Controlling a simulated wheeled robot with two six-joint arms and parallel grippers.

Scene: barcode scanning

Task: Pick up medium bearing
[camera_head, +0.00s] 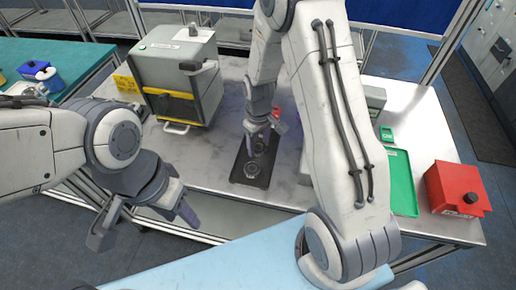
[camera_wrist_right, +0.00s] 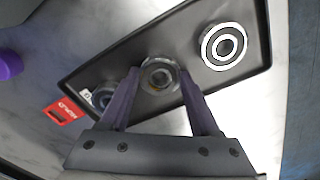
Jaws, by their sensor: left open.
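A dark tray (camera_head: 241,168) on the metal table holds round bearings. In the right wrist view, the tray (camera_wrist_right: 262,62) shows three in a row: a large one (camera_wrist_right: 223,46) at the right, a middle-sized one (camera_wrist_right: 160,75), and a smaller one (camera_wrist_right: 103,95) partly hidden at the left. My right gripper (camera_wrist_right: 158,74) points down over the tray, its purple fingers apart on either side of the medium bearing. I cannot tell whether they touch it. My left gripper (camera_head: 146,226) is open and empty in front of the table's edge.
A grey machine with a yellow-black front (camera_head: 180,75) stands at the back left of the table. A green tray (camera_head: 401,180) and a red box (camera_head: 456,190) are on the right. A red label (camera_wrist_right: 66,111) lies beside the dark tray.

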